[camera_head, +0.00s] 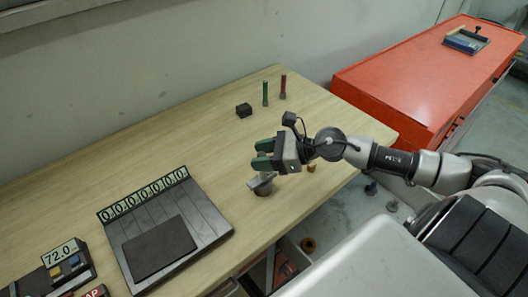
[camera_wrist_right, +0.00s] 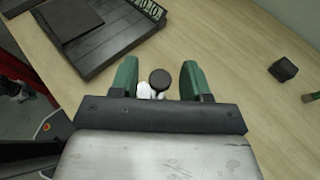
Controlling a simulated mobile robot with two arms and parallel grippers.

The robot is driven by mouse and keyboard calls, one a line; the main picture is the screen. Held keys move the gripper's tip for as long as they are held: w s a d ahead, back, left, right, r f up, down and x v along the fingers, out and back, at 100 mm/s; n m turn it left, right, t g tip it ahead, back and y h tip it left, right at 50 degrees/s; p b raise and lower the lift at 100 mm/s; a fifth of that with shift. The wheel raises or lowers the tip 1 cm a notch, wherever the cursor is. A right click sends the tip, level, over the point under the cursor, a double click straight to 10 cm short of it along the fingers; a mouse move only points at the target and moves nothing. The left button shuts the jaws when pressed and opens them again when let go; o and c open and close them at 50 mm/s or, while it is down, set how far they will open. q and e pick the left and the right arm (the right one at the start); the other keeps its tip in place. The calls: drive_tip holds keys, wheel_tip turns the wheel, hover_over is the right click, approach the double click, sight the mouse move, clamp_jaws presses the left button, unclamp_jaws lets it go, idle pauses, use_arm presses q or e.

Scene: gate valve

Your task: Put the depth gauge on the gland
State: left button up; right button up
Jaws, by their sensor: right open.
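My right gripper (camera_head: 263,155) is open, its green fingers above the table. Just below it stands a small grey metal piece (camera_head: 262,185) with a flat silver top and round darker base. I cannot tell for sure whether this is the depth gauge, the gland, or one on the other. In the right wrist view a dark round knob (camera_wrist_right: 160,79) with whitish metal beside it shows between the open fingers (camera_wrist_right: 166,80); contact cannot be told. No other piece is clearly a gauge or gland. My left gripper is not in view.
On the wooden table (camera_head: 190,130) stand a black panel (camera_head: 150,250) with digit displays, a 72.0 display unit (camera_head: 62,255), a dark block (camera_head: 243,110), a green post (camera_head: 265,93), a red post (camera_head: 283,87) and a brass piece (camera_head: 311,168). A red cabinet (camera_head: 420,70) stands right.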

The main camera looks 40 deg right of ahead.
drive_tip(key=shift+r, duration=0.15)
drive_tip(key=shift+s+d+b, duration=0.3)
drive_tip(key=shift+s+d, duration=0.2)
drive_tip(key=shift+d, duration=0.15)
drive_tip(key=v, duration=1)
drive_tip(key=shift+r, duration=0.35)
drive_tip(key=shift+s, duration=0.1)
